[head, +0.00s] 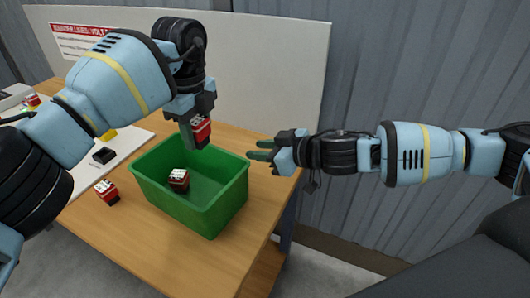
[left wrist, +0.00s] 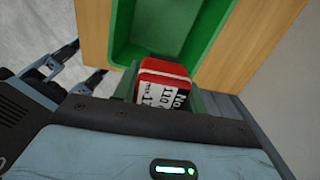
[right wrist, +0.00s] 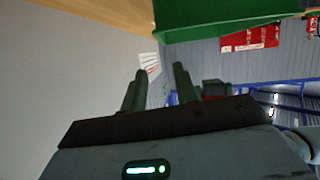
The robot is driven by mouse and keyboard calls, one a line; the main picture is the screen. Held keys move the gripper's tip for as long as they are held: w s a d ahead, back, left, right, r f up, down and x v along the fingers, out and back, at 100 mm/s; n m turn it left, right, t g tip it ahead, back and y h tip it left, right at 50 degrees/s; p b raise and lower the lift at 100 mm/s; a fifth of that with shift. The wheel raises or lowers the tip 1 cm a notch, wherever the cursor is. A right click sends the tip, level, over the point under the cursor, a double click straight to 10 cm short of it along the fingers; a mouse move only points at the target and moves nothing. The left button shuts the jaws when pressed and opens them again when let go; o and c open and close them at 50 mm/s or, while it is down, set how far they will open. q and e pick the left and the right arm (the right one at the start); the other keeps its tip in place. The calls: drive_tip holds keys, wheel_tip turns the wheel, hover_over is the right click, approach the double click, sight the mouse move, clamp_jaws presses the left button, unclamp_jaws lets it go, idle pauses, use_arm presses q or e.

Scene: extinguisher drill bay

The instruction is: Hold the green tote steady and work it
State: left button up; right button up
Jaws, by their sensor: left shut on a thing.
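The green tote (head: 205,217) stands upright on the wooden table, with one red-and-black block with a white label (head: 179,181) inside it. My left gripper (head: 196,140) is shut on a similar red block (head: 203,130) and holds it above the tote's far part. The held block (left wrist: 165,82) also shows between the fingers in the left wrist view, with the tote (left wrist: 122,45) beyond. My right gripper (head: 259,150) is open and empty beside the tote's right end. In the right wrist view its fingers (right wrist: 158,88) are spread, with the tote (right wrist: 225,18) above them.
Another red block (head: 106,192) lies on the table left of the tote. A black item (head: 104,155) and a yellow item (head: 108,134) are on a white surface further left. A white panel (head: 270,60) stands behind the table. The table's front area is clear.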

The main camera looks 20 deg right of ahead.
sight(224, 152)
drive_tip(key=shift+s+d+f, duration=0.2)
drive_tip(key=shift+s, duration=0.3)
drive_tip(key=x, duration=1.2)
drive_tip(key=shift+f, duration=0.1)
drive_tip(key=shift+c, duration=0.4)
clamp_jaws()
